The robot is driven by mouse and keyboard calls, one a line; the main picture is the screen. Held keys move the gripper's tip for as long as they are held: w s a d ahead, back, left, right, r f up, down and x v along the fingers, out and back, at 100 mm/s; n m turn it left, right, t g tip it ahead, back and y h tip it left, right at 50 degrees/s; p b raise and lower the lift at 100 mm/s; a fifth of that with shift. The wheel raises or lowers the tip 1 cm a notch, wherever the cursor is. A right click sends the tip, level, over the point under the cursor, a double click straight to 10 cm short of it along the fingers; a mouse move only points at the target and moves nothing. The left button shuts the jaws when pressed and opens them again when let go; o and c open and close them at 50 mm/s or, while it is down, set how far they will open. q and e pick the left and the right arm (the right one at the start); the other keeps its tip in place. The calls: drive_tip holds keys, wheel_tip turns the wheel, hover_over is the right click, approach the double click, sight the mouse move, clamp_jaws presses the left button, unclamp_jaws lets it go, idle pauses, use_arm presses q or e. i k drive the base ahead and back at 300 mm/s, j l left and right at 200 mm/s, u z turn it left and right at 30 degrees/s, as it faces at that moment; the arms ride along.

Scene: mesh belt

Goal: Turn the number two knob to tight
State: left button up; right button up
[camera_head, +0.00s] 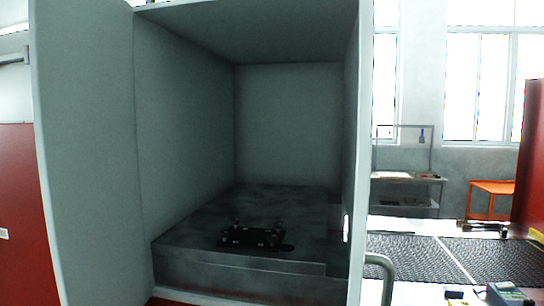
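A small black fixture (250,237) lies on the grey raised floor inside an open grey cabinet (85,150). Several small posts or knobs stick up from it, but they are too small and dark to tell apart. I see no number marking, so I cannot tell which is the number two knob or how it is turned. Neither my left nor my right gripper is in view.
The cabinet's side walls and top enclose the fixture; its front is open. A curved grey handle (380,266) stands at the right edge. A dark mesh belt (415,258) runs at the right. A small device (508,296) sits at the bottom right.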

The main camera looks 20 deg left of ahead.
sight(271, 239)
drive_tip(key=j+u, duration=0.15)
drive_tip(key=j, duration=0.45)
drive_tip(key=i+j+u, duration=0.1)
drive_tip(key=j, duration=0.5)
drive_tip(key=i+j+u, duration=0.15)
drive_tip(key=j, duration=0.45)
